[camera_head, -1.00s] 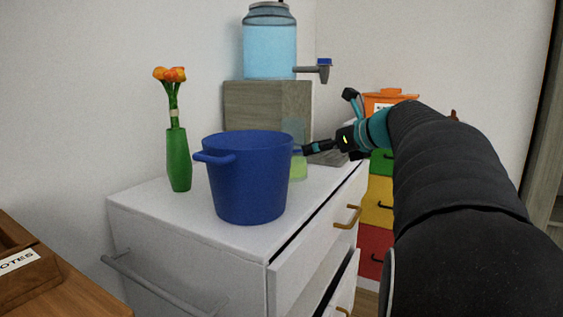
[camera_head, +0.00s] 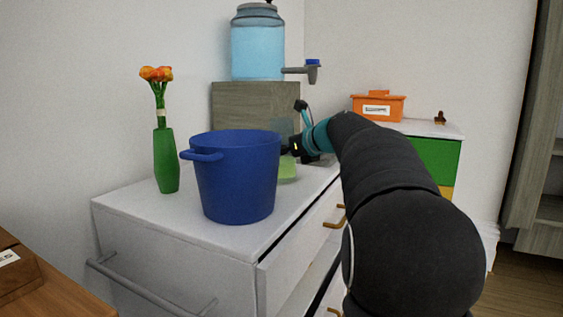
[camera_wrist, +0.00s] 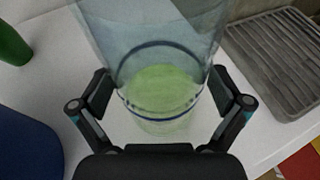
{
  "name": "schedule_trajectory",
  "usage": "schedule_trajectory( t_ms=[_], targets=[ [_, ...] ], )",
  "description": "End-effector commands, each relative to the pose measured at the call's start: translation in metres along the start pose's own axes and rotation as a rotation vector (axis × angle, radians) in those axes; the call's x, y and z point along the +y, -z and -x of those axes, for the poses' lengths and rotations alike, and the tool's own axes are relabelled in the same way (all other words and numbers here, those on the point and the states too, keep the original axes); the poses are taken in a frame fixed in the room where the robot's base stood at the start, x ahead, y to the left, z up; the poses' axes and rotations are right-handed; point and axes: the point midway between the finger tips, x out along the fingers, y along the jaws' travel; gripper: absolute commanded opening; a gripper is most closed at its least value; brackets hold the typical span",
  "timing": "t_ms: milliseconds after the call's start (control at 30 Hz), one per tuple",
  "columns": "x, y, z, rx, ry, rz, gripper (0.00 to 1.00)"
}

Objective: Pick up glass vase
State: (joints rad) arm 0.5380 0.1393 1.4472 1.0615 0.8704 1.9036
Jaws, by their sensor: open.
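The glass vase (camera_wrist: 165,95) is clear with a greenish lower part. In the wrist view it stands between the two fingers of my gripper (camera_wrist: 162,88), which are open on either side of it. I cannot tell whether a finger touches the glass. In the head view the vase (camera_head: 288,172) stands on the white cabinet, mostly hidden behind the blue pot. My gripper (camera_head: 291,147) reaches it from the right, its fingertips partly hidden by the pot.
The blue pot (camera_head: 237,178) stands close in front. A green vase with orange flowers (camera_head: 166,160) is at the left. A blue-filled dispenser (camera_head: 258,45) sits on a wooden box (camera_head: 255,105) behind. A grey slatted rack (camera_wrist: 275,60) lies right of the vase. The white cabinet's (camera_head: 165,215) front-left top is clear.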

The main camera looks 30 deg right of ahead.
Motion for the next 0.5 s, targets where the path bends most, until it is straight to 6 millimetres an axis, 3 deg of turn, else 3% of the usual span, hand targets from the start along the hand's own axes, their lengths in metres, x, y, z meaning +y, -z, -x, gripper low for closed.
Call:
schedule_trajectory(
  t_ms=[167,200,500],
  targets=[
    [0.0001,-0.0005,-0.0002,0.000,0.000,0.000,1.00],
    [0.0001,-0.0004,-0.0002,0.000,0.000,0.000,0.95],
    [0.0001,-0.0001,-0.0001,0.000,0.000,0.000,0.20]
  ],
)
